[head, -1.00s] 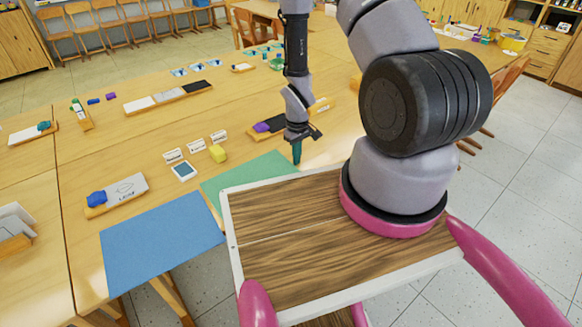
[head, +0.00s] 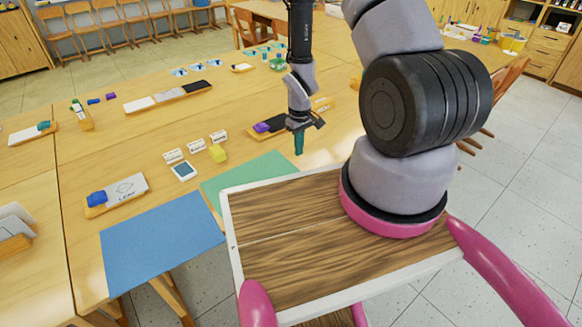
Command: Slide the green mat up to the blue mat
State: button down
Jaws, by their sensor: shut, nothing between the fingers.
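The green mat (head: 240,177) lies flat on the wooden table, its near part hidden behind my wooden top. The blue mat (head: 160,243) lies flat to its left at the table's front edge. The two mats are close together; their near corners are partly hidden, so I cannot tell whether they touch along the whole side. My gripper (head: 299,150) is shut and empty, pointing down with its teal fingertips just right of the green mat's far right corner, seemingly above the table.
A yellow block (head: 217,153), small white cards (head: 196,146) and a device with a dark screen (head: 183,171) stand behind the green mat. A tray with a blue item (head: 97,198) lies behind the blue mat. A dark tray with a purple item (head: 262,127) is near my gripper.

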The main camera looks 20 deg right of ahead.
jog(key=shift+r, duration=1.7)
notch_tip(320, 180, up, 28)
jog(key=w+m+t, duration=0.1)
jog(key=m+t, duration=0.2)
jog(key=m, duration=0.1)
jog(key=s+a+r+m+t+y, duration=0.1)
jog(key=s+r+m+t, duration=0.3)
jog(key=s+r, duration=1.3)
notch_tip(320, 180, up, 4)
jog(key=shift+a+f+y, duration=0.2)
jog(key=shift+a+y, duration=0.05)
jog(key=shift+y, duration=0.25)
jog(key=shift+w, duration=0.1)
